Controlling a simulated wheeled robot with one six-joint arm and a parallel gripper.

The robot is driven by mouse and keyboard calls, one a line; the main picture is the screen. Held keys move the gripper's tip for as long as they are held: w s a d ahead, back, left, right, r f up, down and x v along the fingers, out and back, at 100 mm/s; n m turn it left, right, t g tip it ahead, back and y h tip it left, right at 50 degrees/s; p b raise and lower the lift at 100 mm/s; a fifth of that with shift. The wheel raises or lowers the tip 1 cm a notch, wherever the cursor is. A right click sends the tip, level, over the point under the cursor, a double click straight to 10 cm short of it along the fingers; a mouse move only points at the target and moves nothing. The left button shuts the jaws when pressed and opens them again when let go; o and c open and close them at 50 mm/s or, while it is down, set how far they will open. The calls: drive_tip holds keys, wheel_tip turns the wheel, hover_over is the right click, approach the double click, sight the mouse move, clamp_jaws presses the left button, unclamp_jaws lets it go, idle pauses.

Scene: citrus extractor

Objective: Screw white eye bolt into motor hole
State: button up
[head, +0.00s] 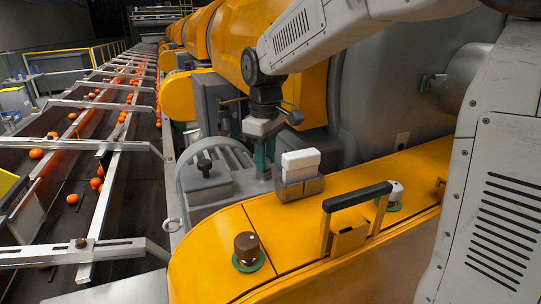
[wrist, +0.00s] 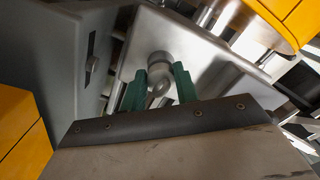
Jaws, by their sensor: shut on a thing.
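My gripper (head: 264,160) points down, with green fingers, beside the grey motor (head: 221,183) in the head view. In the wrist view my gripper (wrist: 160,88) has its two green fingers on either side of a pale eye bolt (wrist: 158,90), and it is shut on it. The bolt's ring shows between the fingers, in front of a round grey part on a flat metal face. The bolt cannot be made out in the head view. The motor hole is not visible, so I cannot tell whether the bolt's thread is in it.
A white-topped block (head: 300,163) stands close right of my gripper. A yellow housing (head: 215,262) in front carries a brown knob (head: 247,246), a black handle (head: 357,196) and a white knob (head: 394,188). A conveyor with oranges (head: 96,184) runs along the left.

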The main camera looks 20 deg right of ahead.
drive_tip(key=shift+m, duration=0.4)
drive_tip(key=shift+m, duration=0.9)
drive_tip(key=shift+a+m, duration=0.1)
drive_tip(key=shift+m, duration=0.9)
drive_tip(key=shift+m, duration=0.7)
